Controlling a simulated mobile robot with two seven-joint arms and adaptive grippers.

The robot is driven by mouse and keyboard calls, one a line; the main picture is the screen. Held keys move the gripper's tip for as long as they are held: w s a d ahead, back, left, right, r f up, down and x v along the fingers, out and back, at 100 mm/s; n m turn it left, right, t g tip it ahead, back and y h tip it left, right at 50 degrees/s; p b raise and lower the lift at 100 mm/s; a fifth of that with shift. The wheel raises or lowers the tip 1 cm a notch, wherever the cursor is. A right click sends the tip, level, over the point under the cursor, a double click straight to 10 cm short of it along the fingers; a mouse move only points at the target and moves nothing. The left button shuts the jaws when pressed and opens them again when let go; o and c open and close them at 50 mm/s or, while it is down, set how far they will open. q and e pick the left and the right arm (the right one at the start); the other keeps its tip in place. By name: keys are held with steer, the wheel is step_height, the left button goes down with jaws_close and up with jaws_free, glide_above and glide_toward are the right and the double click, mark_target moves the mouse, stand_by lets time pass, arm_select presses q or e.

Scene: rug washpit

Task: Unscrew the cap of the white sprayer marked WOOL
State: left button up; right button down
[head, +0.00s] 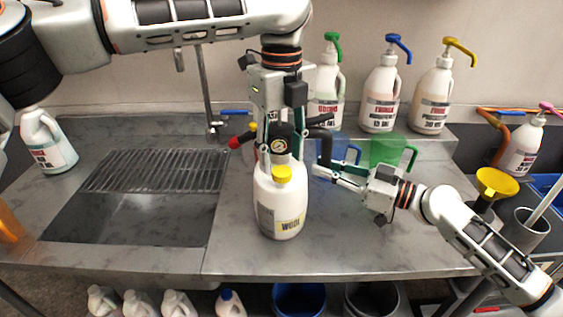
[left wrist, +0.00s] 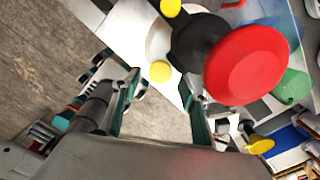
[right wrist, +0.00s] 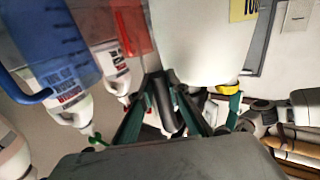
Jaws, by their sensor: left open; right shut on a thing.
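The white sprayer (head: 280,205) marked WOOL stands upright on the grey counter, label facing me, with a small yellow cap (head: 282,174) on its shoulder. Its black cap (head: 279,146) is on top; a red-tipped nozzle (head: 235,142) points left. My left gripper (head: 283,128) hangs over the sprayer's top, fingers apart and pointing down. In the left wrist view the black top (left wrist: 198,42) lies beyond and right of the open fingers, behind a large red disc (left wrist: 247,64). My right gripper (head: 320,168), at the sprayer's right side, is shut on its black handle (right wrist: 165,105).
A blue jug (head: 333,150) and green jug (head: 387,150) stand close behind my right gripper. Several pump bottles (head: 383,95) line the back ledge. A sink with a rack (head: 155,170) is at left, a white bottle (head: 46,145) beyond it. The counter's front right is clear.

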mark_target(282, 171)
arm_select(q)
steer(key=shift+r, duration=0.75)
steer(key=shift+c, duration=0.3)
steer(key=shift+s+d+r+m, duration=0.2)
steer(key=shift+r+m, duration=0.25)
steer(key=shift+m, duration=0.55)
steer(key=shift+r+m, duration=0.4)
steer(key=shift+m, duration=0.4)
steer(key=m, duration=0.1)
steer(key=r+m, duration=0.1)
steer(key=m, duration=0.1)
steer(key=shift+w+a+r, duration=0.15)
steer(key=shift+r, duration=0.05)
steer(key=shift+f, duration=3.9)
steer(key=c, duration=1.2)
steer(key=shift+o, duration=0.2)
